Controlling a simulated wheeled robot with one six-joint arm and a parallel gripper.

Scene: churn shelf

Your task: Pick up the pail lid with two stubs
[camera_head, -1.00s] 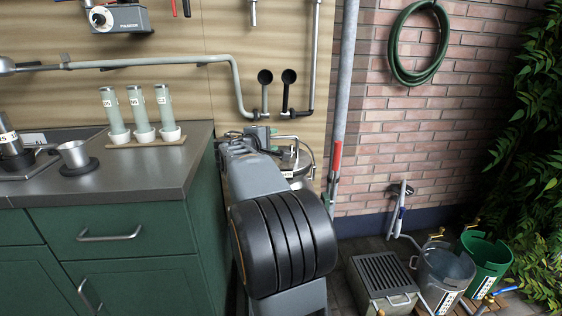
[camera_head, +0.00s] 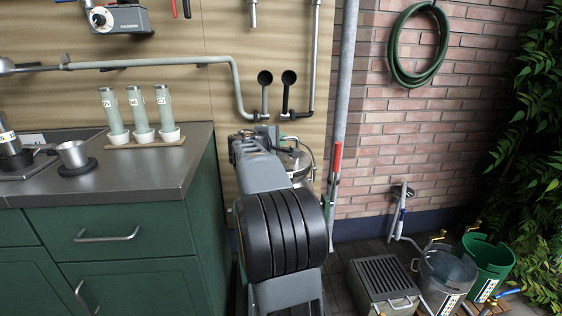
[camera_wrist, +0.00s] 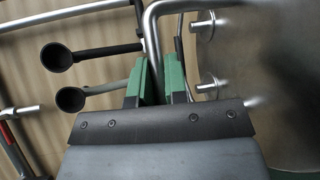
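The pail lid is a grey metal disc, hanging partly behind my arm in the head view (camera_head: 303,158). In the wrist view the lid (camera_wrist: 285,85) fills the right side, with two short stubs (camera_wrist: 206,55) standing out from its face. A bent metal rod (camera_wrist: 151,38), which looks like its handle, runs down between the green fingers of my gripper (camera_wrist: 160,78). The fingers sit close on either side of the rod. I cannot tell whether they press on it. In the head view the fingers are mostly hidden by my arm.
The green cabinet (camera_head: 130,235) is at left. A grated box (camera_head: 384,285) and pails (camera_head: 488,262) stand on the floor at right.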

